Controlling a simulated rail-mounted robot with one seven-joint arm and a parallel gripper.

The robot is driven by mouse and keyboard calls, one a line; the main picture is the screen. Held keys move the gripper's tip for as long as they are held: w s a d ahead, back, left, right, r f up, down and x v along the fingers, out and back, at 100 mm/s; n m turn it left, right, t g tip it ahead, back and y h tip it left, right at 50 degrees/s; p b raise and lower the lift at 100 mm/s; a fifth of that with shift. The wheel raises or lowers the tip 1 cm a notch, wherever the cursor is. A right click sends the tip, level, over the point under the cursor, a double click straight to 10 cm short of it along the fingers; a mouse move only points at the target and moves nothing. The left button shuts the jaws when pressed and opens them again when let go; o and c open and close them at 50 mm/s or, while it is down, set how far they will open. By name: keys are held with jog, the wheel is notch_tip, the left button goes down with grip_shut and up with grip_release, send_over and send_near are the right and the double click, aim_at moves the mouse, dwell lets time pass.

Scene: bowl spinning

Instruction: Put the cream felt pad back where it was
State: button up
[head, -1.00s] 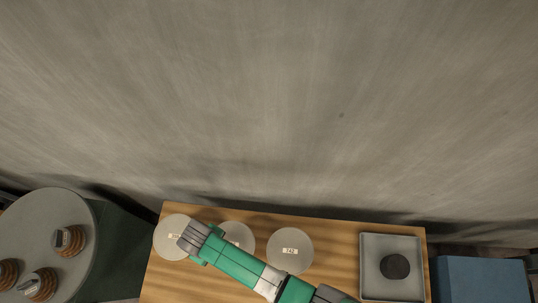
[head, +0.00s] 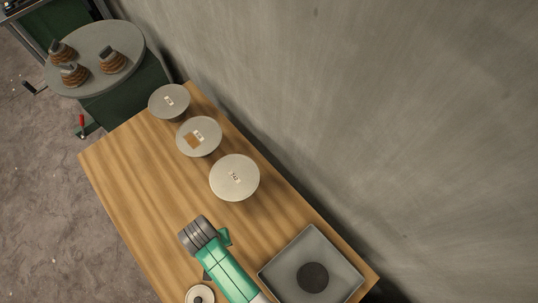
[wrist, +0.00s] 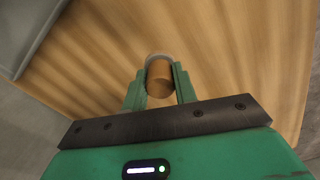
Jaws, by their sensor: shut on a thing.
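My gripper (wrist: 160,88) is shut on a short brown cylinder that has a pale rim at its far end; I take this to be the cream felt pad (wrist: 158,57) with a brown knob. In the head view a small round cream piece (head: 191,293) with a dark centre shows beside my arm, low in the picture. It appears to be the same pad. My gripper's fingers are hidden there by my green arm. Whether the pad touches the table cannot be told.
A wooden table (head: 135,190) carries three pale labelled discs (head: 235,170) in a row. The middle disc (head: 210,130) has a tan square on it. A grey tray (head: 345,275) holds a dark round pad (head: 313,277). A round grey stand (head: 90,75) bears brown ringed pieces. The table's left part is clear.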

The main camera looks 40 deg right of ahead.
jog(key=shift+s+a, duration=0.2)
jog(key=shift+s, duration=0.1)
jog(key=shift+w+d, duration=0.1)
jog(key=shift+d, duration=0.25)
jog(key=d, duration=0.5)
jog(key=s+d+f+p, duration=0.1)
jog(key=d, duration=0.3)
jog(key=s+d, duration=0.1)
jog(key=d, duration=0.4)
jog(key=shift+s+d+f, duration=0.2)
jog(key=shift+d+f, duration=0.05)
jog(key=shift+d, duration=0.05)
jog(key=shift+d+f, duration=0.15)
jog(key=shift+f, duration=0.75)
jog(key=shift+d+f, duration=0.1)
jog(key=shift+f, duration=0.8)
jog(key=shift+f, duration=0.2)
jog(key=o, duration=0.9)
jog(key=shift+r, duration=0.1)
